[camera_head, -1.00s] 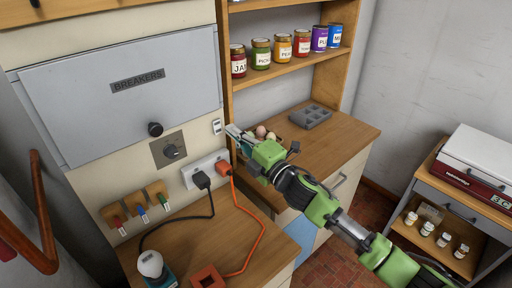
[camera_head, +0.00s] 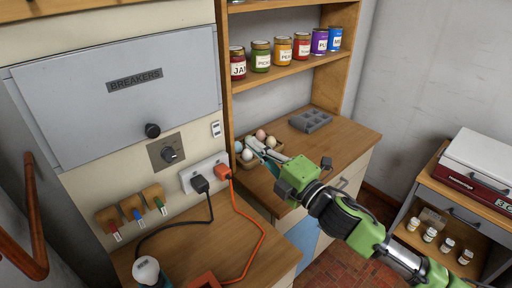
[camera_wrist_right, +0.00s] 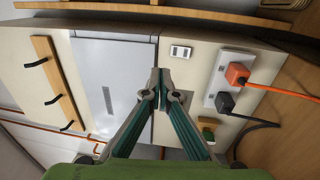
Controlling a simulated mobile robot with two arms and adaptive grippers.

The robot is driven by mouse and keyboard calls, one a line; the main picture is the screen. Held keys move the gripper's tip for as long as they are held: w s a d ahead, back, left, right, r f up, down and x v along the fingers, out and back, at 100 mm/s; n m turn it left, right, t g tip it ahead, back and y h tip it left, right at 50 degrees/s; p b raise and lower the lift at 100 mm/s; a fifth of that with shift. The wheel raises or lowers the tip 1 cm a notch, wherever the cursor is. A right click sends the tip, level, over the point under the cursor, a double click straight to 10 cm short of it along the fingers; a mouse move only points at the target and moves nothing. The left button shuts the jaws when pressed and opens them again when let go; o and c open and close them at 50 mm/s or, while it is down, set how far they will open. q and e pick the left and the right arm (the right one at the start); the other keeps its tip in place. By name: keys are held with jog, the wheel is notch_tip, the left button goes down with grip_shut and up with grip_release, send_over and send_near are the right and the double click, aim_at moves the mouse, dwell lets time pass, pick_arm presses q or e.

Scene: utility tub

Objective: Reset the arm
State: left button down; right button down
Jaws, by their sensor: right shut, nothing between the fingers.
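My right gripper (camera_head: 258,149) reaches in from the lower right in the head view, above the wooden counter and close to a group of eggs. Its fingers are shut with nothing between them. In the right wrist view the gripper (camera_wrist_right: 160,75) shows its two fingertips together, facing the breaker panel wall. My green and black right arm stretches to the lower right corner of the head view. My left gripper is in neither current view.
The breaker box (camera_head: 120,85), outlet strip (camera_head: 205,172) and orange cord (camera_head: 262,235) are left of my gripper. Eggs (camera_head: 260,135) and a grey tray (camera_head: 310,121) lie on the counter (camera_head: 345,138). Jars (camera_head: 285,52) line the shelf. A side cart (camera_head: 470,200) stands right.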

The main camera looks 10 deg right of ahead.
jog(key=s+d+f+m+g+h, duration=0.1)
jog(key=s+d+f+m+h, duration=0.1)
jog(key=f+m, duration=0.3)
jog(key=s+d+f+m+g+h, duration=0.1)
jog(key=s+d+f+m+h, duration=0.2)
jog(key=f, duration=0.4)
jog(key=s+d+f+m+g+h, duration=0.2)
jog(key=s+d+f+m+h, duration=0.1)
jog(key=s+f+m, duration=0.3)
jog(key=shift+s+f+m+h, duration=0.15)
jog(key=shift+f+m+h, duration=0.3)
jog(key=shift+m, duration=0.25)
jog(key=s+d+f+m+g+h, duration=0.1)
jog(key=s+d+f+m+g, duration=0.2)
jog(key=s, duration=0.5)
jog(key=s+d+f+m+g, duration=0.1)
jog(key=s+f+m+g, duration=0.15)
jog(key=s+f, duration=0.4)
jog(key=s+d+f+m+g+h, duration=0.1)
jog(key=s+f+m+g, duration=0.15)
jog(key=s, duration=0.65)
notch_tip(320, 180, down, 27)
jog(key=s+g, duration=0.2)
jog(key=s+d+f+n+g, duration=0.1)
jog(key=s+d+f, duration=0.2)
jog(key=s+f, duration=1.2)
jog(key=shift+s+d, duration=0.2)
jog(key=shift+s, duration=0.8)
